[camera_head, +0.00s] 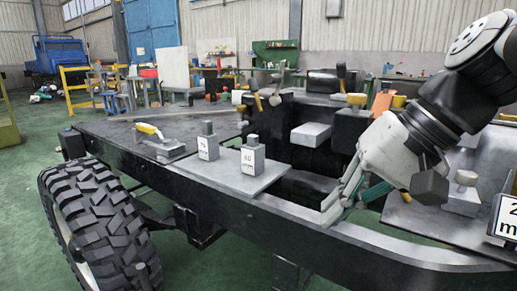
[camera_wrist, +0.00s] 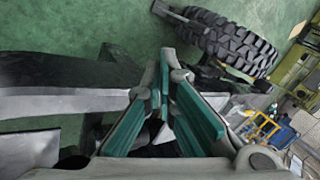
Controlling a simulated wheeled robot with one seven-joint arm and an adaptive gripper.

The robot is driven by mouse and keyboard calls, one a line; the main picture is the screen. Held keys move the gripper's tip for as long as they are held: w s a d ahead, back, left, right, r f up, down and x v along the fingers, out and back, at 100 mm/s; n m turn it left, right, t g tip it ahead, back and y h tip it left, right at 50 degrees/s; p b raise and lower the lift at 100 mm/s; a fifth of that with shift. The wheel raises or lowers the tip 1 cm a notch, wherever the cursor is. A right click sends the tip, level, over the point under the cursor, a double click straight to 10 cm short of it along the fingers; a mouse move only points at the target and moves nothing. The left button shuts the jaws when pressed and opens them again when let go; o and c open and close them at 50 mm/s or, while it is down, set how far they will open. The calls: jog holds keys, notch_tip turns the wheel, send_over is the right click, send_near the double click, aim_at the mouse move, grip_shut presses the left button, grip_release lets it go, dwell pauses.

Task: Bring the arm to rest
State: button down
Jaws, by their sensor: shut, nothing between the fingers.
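My gripper (camera_head: 343,205) is over the near rail of the chassis frame (camera_head: 300,215), right of the middle in the head view, pointing down and to the left. Its teal-padded fingers also show in the wrist view (camera_wrist: 165,75), with their tips together and nothing between them. I cannot tell whether the fingertips touch the rail. My arm comes in from the upper right of the head view.
Two grey blocks with white labels (camera_head: 208,147) (camera_head: 252,160) stand on a grey plate (camera_head: 228,178) left of my gripper. A yellow-handled tool (camera_head: 150,131) lies farther left. A large tyre (camera_head: 95,215) stands at the near left. Green floor (camera_head: 25,200) is open beyond it.

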jog(key=s+d+f+n+g+h, duration=0.1)
jog(key=s+d+f+h, duration=0.3)
jog(key=s, duration=0.5)
jog(key=s+d+f+n+g+h, duration=0.15)
jog(key=s+d+f, duration=0.35)
jog(key=s, duration=0.5)
notch_tip(320, 180, up, 38)
jog(key=t+p, duration=0.4)
jog(key=p, duration=3.4)
jog(key=shift+a+r+m, duration=0.25)
jog(key=shift+a+m, duration=0.1)
jog(key=shift+h, duration=0.25)
